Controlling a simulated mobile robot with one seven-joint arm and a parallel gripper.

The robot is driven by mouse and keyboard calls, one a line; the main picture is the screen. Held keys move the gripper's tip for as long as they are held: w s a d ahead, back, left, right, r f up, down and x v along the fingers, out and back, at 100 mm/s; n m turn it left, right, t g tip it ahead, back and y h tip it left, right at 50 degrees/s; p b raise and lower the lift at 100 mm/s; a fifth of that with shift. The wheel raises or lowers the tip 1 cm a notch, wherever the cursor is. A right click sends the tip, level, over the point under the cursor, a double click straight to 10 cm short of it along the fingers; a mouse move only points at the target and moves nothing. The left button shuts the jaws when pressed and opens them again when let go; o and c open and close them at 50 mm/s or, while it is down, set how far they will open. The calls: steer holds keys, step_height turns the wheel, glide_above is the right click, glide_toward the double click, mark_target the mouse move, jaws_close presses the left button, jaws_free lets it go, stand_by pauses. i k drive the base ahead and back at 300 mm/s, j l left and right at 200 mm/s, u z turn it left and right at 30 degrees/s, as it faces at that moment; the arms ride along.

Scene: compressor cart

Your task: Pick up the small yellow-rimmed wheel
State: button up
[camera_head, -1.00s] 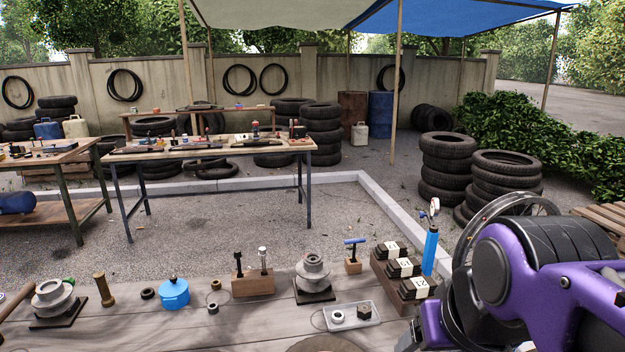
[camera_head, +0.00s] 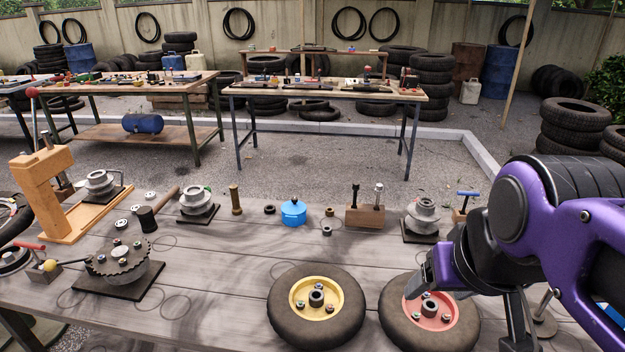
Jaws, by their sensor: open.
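The small yellow-rimmed wheel (camera_head: 347,318) lies flat on the grey plank table at the front middle. It has a dark tyre, a yellow rim and a dark hub with small nuts around it. My gripper (camera_head: 437,276) is at the right, above the red-rimmed wheel (camera_head: 392,323) and apart from the yellow one. It is open, with nothing seen between its jaws; my purple arm hides part of it.
The red-rimmed wheel lies close to the right of the yellow one. Behind stand a blue pot (camera_head: 293,213), a wooden block with tools (camera_head: 366,216) and a pulley (camera_head: 421,222). A toothed disc (camera_head: 124,262) is at the left. Bare planks lie left of the yellow wheel.

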mark_target(311, 327)
steer(key=j+u, duration=0.9)
steer(key=j, duration=0.25)
steer(key=k+l, duration=0.25)
steer(key=l, duration=0.2)
steer(key=i+j, duration=0.3)
steer(key=j, duration=0.15)
